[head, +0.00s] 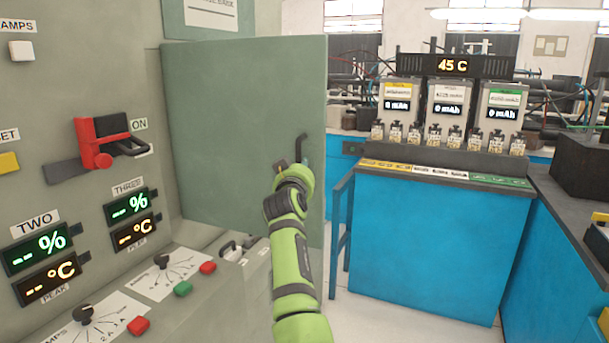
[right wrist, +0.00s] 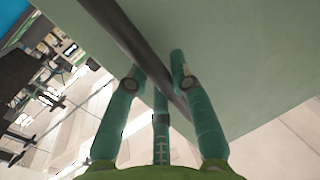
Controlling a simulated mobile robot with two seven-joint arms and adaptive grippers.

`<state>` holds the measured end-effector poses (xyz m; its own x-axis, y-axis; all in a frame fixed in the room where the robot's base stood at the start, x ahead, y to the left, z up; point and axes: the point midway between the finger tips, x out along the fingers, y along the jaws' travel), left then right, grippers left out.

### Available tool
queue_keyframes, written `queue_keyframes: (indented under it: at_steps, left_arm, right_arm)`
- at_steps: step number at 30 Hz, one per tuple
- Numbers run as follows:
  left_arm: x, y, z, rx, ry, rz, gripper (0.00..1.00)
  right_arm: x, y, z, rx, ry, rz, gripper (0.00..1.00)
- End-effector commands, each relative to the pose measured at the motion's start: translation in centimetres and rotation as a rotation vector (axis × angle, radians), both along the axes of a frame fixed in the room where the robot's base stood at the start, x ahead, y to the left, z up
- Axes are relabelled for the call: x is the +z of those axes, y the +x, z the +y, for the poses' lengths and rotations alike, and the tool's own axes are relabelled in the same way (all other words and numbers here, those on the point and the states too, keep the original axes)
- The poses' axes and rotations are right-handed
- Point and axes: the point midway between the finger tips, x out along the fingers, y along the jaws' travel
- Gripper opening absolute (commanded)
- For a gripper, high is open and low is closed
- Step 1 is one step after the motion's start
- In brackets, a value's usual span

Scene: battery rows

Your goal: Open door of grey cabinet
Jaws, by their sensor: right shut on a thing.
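The grey cabinet (head: 110,60) fills the left of the head view. Its grey-green door (head: 235,120) shows as a flat panel whose right edge reaches past the cabinet's upper right edge, so it seems to stand out from the cabinet; the angle is hard to tell. A dark bar handle (head: 300,146) sits near the door's right edge. My right gripper (head: 303,168) is at this handle. In the right wrist view, the fingers of my right gripper (right wrist: 158,64) are shut around the dark handle (right wrist: 130,38), beside the door's surface (right wrist: 250,60). My left gripper is not in view.
A red lever switch (head: 100,145), displays and knobs are on the cabinet front at left. A blue bench (head: 435,250) with a battery charger stand (head: 450,100) is to the right. A strip of pale floor (head: 345,295) lies between cabinet and bench.

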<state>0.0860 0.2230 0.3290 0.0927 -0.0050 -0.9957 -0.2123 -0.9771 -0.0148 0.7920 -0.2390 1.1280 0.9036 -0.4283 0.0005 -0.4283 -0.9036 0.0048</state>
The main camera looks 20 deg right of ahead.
Motion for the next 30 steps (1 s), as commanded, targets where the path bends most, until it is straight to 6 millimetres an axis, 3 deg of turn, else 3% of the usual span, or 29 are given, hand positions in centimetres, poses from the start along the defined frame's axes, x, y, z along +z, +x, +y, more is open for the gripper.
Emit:
queue_keyframes:
  at_steps: [7, 8, 9, 20, 23, 30]
  left_arm:
    - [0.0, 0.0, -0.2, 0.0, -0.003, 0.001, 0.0]
    - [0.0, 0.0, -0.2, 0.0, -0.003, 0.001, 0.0]
    - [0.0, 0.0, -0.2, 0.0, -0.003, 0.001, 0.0]
    - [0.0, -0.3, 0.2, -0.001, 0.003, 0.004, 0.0]
    - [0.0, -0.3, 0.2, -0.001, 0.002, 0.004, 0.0]
    - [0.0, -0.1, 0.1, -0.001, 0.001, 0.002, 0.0]
  right_arm:
    - [0.1, 0.0, -0.2, -0.004, -0.004, 0.001, 0.0]
    - [0.1, 0.0, -0.2, -0.004, -0.004, 0.001, 0.27]
    - [0.1, 0.0, -0.2, -0.004, -0.004, 0.001, 0.35]
    - [0.3, 0.0, -0.1, -0.002, -0.001, 0.0, 0.35]
    - [1.5, 0.0, -0.1, -0.002, -0.002, -0.004, 0.35]
    - [6.1, -0.1, -0.1, -0.002, -0.003, -0.005, 0.35]
